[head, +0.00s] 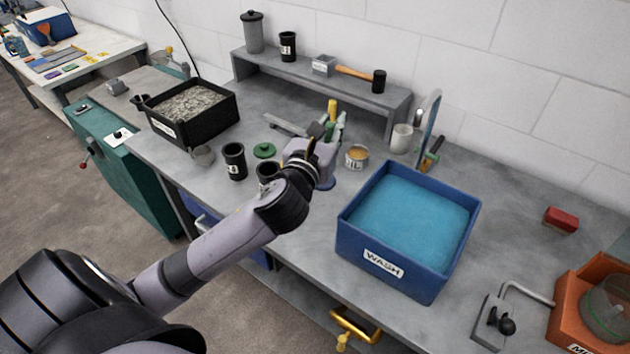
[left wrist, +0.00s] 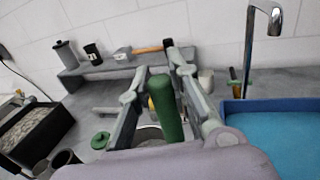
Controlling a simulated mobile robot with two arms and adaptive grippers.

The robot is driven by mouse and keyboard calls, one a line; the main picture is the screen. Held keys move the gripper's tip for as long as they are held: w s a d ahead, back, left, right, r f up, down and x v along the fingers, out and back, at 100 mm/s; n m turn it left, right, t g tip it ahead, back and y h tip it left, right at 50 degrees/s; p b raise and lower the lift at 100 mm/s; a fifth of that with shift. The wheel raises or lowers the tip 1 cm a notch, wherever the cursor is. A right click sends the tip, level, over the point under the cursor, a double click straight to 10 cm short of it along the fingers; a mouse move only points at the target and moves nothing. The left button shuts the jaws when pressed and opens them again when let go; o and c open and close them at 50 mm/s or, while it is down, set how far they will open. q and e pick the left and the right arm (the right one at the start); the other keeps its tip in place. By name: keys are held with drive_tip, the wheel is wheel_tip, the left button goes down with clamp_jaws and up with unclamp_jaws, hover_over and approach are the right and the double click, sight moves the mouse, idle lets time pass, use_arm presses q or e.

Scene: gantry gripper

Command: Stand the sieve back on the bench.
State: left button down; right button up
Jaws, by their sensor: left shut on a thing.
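My left gripper (head: 322,136) is over the middle of the bench (head: 305,225). In the left wrist view its fingers (left wrist: 160,78) are shut around an upright green cylinder (left wrist: 168,108), which looks like a handle. A grey round rim (left wrist: 148,133) shows just behind it, partly hidden; it may be the sieve, but I cannot tell if it is joined to the green piece. In the head view my gripper and wrist hide most of what is held, and whether it touches the bench is unclear. My right gripper is not in view.
A blue wash tub (head: 385,262) stands right of my gripper, with a tap (head: 431,125) behind it. A tin (head: 357,157), black cups (head: 234,160), a green lid (head: 264,150) and a gravel tray (head: 190,125) are nearby. A shelf (head: 300,82) runs along the back.

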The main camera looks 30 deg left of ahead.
use_arm(q)
wheel_tip(320, 180, down, 8)
drive_tip(key=shift+r+b, duration=0.15)
drive_tip(key=shift+b, duration=0.25)
drive_tip(key=f, duration=0.3)
drive_tip(key=shift+a+f+b, duration=0.2)
drive_tip(key=shift+f+b, duration=0.05)
drive_tip(key=shift+b, duration=0.05)
drive_tip(key=shift+f, duration=0.3)
wheel_tip(320, 180, down, 4)
drive_tip(key=shift+d+r+b, duration=0.1)
drive_tip(key=shift+b, duration=0.4)
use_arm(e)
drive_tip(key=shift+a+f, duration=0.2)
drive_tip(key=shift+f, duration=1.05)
